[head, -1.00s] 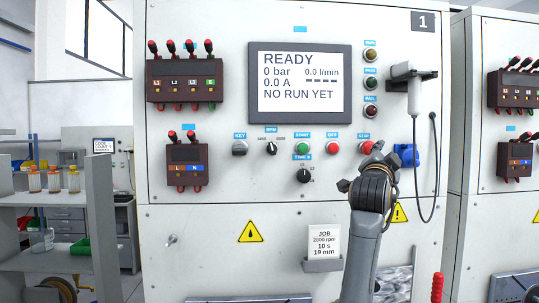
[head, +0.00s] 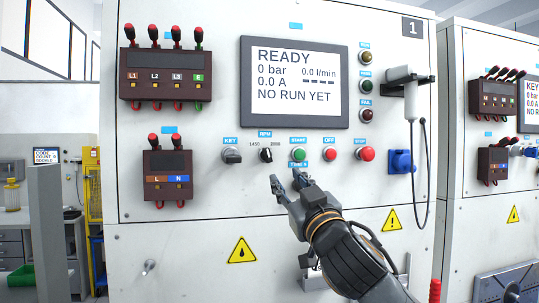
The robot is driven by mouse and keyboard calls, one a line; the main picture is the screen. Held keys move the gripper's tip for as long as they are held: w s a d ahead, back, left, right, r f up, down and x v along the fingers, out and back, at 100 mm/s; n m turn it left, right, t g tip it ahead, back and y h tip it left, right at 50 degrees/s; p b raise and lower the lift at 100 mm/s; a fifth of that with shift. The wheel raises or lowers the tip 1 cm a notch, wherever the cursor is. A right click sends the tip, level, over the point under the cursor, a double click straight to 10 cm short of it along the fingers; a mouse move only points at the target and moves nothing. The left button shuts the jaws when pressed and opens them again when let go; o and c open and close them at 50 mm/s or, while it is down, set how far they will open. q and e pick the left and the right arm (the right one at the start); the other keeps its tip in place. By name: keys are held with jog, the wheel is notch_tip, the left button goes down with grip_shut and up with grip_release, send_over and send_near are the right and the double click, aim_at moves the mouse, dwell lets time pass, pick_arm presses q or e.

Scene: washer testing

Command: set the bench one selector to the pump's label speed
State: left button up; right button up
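The bench one RPM selector (head: 266,155) is a small black knob on the white panel, under a blue RPM tag. Small speed markings flank it, 1450 on the left and what looks like 2800 on the right. I cannot tell surely which one its pointer faces. My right gripper (head: 289,184) is in front of the panel, just below and right of the selector, apart from it. Its fingers are spread and hold nothing. It covers the timer knob area. The pump and its label do not show. My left gripper is out of view.
The key switch (head: 232,156) is left of the selector. The green START (head: 299,154), red OFF (head: 330,154) and red STOP (head: 366,154) buttons are to its right. The screen (head: 294,83) reads READY, NO RUN YET. A corded handset (head: 411,92) hangs at right.

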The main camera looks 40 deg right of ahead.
aim_at(270, 158)
jog(key=p+x, duration=0.1)
jog(key=x, duration=0.2)
jog(key=p+x, duration=0.2)
jog(key=x, duration=0.1)
jog(key=shift+w+a+r, duration=0.1)
jog(key=shift+w+r, duration=0.1)
jog(key=shift+r, duration=0.15)
jog(key=p+x, duration=0.2)
jog(key=x, duration=0.2)
jog(key=shift+w+f+p, duration=0.15)
jog(key=shift+p, duration=0.15)
jog(key=shift+w, duration=0.2)
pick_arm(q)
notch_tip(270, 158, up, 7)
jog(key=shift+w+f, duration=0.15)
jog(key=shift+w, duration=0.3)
pick_arm(e)
grip_shut()
